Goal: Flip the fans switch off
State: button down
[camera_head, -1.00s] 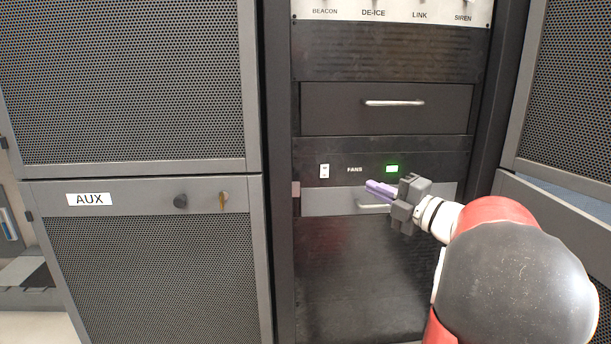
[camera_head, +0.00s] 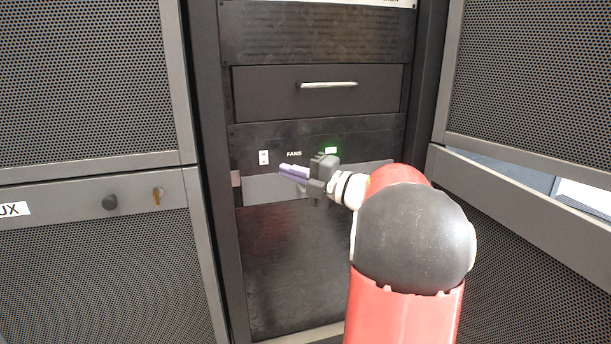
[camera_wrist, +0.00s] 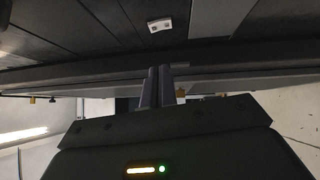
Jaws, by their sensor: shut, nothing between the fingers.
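The fans switch (camera_head: 263,157) is a small white rocker on the dark rack panel, left of the FANS label (camera_head: 293,154). A green indicator (camera_head: 331,150) is lit to the right of the label. In the wrist view the white switch (camera_wrist: 160,25) shows at the top, beyond the fingers. My gripper (camera_head: 283,171) has purple fingers, shut and empty. In the head view its tips appear to the right of and a little below the switch, apart from it. In the wrist view the closed fingers (camera_wrist: 156,84) point up towards the switch.
A drawer with a silver handle (camera_head: 328,85) is above the fans panel. A grey drawer front (camera_head: 262,190) is below, partly behind my gripper.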

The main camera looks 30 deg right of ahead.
aim_at(264, 158)
jog(key=w, duration=0.4)
jog(key=w+a, duration=0.1)
jog(key=w, duration=0.1)
jog(key=shift+r, duration=0.3)
jog(key=shift+w+d, duration=0.1)
jog(key=shift+w, duration=0.55)
jog(key=shift+r+p, duration=0.15)
jog(key=shift+p, duration=0.2)
